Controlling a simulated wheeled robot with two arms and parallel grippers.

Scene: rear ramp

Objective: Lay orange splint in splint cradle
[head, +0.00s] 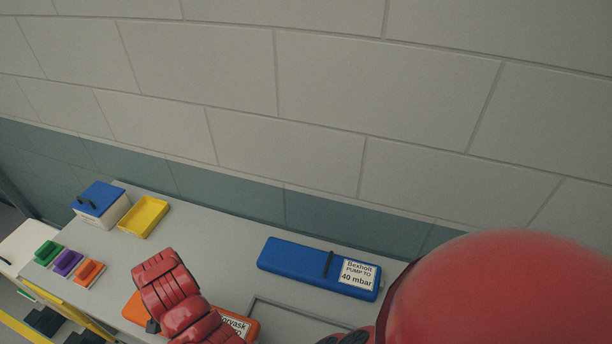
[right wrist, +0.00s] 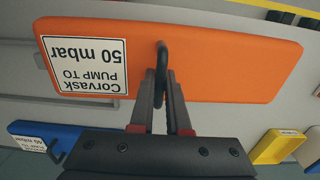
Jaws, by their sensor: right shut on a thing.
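The orange splint (head: 135,309) is at the bottom of the head view, partly covered by my red right arm. It fills the top of the right wrist view (right wrist: 225,62), with an upside-down white label reading Corvask, pump to 50 mbar. My right gripper (right wrist: 161,82) is shut on its black handle (right wrist: 162,57). The splint looks much nearer than the table and appears raised above it. A thin grey rectangular frame (head: 300,312) on the table, right of the splint, may be the splint cradle; its lower part is cut off. My left gripper is not in view.
A blue splint (head: 290,262) labelled Bexholt lies towards the wall. A yellow tray (head: 145,217) and a blue-lidded white box (head: 112,208) stand at the far left. Green, purple and orange blocks (head: 68,262) sit near the left edge. A block wall bounds the table behind.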

